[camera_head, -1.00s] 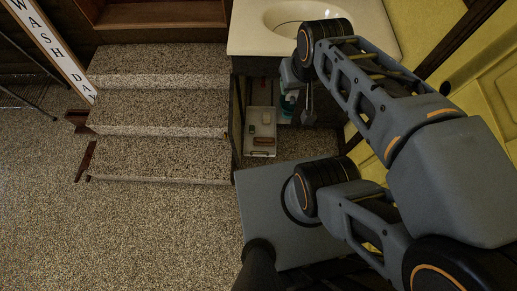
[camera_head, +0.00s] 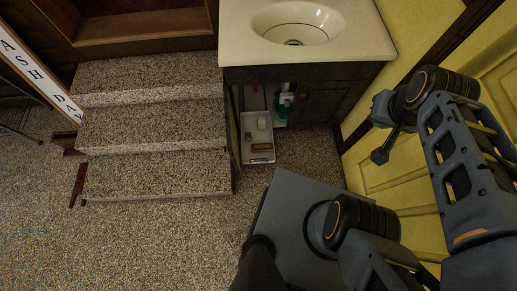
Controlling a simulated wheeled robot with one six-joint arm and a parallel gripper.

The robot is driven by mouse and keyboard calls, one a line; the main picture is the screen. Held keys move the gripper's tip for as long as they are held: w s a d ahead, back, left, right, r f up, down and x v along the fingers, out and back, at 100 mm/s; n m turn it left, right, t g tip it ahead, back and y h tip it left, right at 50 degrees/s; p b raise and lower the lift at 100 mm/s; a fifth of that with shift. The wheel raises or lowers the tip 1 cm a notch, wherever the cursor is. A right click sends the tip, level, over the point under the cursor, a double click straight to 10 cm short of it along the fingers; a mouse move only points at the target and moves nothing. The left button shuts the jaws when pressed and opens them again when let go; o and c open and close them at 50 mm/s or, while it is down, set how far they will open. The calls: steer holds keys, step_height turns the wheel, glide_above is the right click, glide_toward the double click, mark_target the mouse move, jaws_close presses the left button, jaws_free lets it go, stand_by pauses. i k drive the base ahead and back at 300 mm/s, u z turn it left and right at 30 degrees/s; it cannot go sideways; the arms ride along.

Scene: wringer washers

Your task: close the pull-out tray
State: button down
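The pull-out tray (camera_head: 257,158) sticks out from the open lower part of the dark sink cabinet (camera_head: 313,82). It is narrow and pale grey and lies low above the floor. A white item (camera_head: 262,123) and a brown item (camera_head: 261,147) lie in it. My gripper (camera_head: 380,156) is to the right of the tray, in front of the yellow door, and clearly apart from the tray. It is small and dark here, and I cannot make out the gap between its fingers. I see nothing held in it.
A white sink (camera_head: 297,24) tops the cabinet. A teal and white bottle (camera_head: 285,101) stands inside beside the tray. Speckled steps (camera_head: 150,125) rise close to the tray's left. A yellow panelled door (camera_head: 375,180) is on the right.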

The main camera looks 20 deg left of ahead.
mark_target(248, 120)
steer(key=u, duration=0.05)
steer(key=k, duration=0.85)
steer(key=u, duration=1.65)
steer(key=i, duration=0.5)
steer(key=z, duration=0.05)
